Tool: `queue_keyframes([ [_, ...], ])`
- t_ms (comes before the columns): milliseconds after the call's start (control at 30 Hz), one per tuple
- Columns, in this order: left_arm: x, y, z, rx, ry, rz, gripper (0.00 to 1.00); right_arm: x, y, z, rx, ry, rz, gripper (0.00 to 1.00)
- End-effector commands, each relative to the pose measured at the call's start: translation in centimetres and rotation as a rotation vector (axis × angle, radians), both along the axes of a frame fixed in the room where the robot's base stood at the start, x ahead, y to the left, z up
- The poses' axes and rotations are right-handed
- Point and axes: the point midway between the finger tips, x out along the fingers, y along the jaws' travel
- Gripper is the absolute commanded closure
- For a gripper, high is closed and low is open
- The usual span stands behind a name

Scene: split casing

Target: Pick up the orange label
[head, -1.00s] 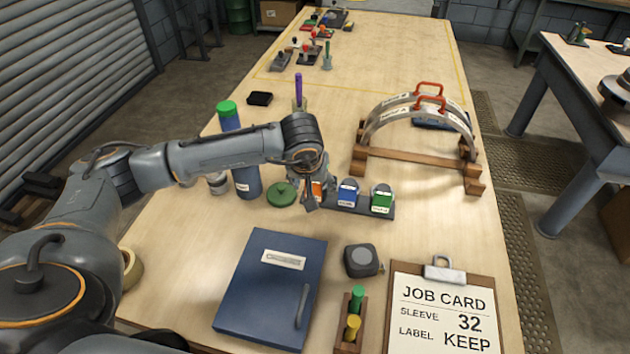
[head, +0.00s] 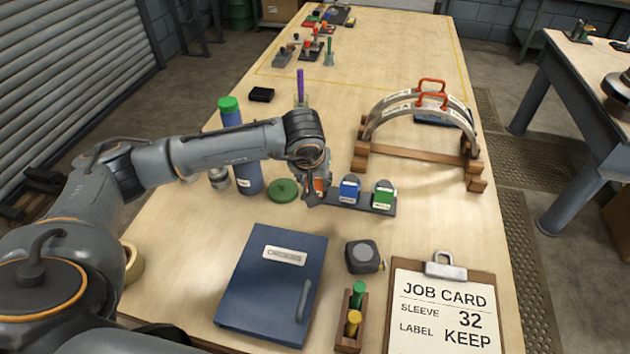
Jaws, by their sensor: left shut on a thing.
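The orange label (head: 319,186) shows as a small orange and white piece at the left end of a dark rack (head: 359,204). My left gripper (head: 313,192) is at it, shut on it, with its fingers partly covering it. I cannot tell whether the label is clear of the rack. A blue label (head: 349,190) and a green label (head: 383,194) stand to the right on the same rack. My right gripper is not in view.
A wooden stand with metal arches and red handles (head: 432,102) is behind the rack. A blue bottle (head: 247,170) and green lid (head: 284,190) are to the left. A blue binder (head: 275,290), tape measure (head: 364,257) and job card (head: 444,312) lie in front.

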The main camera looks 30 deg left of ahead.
Motion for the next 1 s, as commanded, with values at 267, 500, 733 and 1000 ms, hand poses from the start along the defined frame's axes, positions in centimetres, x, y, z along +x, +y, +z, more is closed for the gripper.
queue_keyframes([
  [267, 0.1, 0.0, 2.7, 0.001, -0.008, -0.002, 0.96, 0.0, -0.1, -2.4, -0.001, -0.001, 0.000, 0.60],
  [500, -4.0, -1.5, 7.9, 0.000, -0.011, -0.006, 0.96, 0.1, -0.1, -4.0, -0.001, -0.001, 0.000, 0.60],
  [733, -9.3, -3.3, 10.7, 0.002, -0.009, -0.007, 0.96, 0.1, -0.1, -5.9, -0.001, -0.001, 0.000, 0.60],
  [1000, -12.7, -4.5, 12.6, 0.000, -0.004, -0.003, 0.96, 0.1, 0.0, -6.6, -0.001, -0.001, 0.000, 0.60],
])
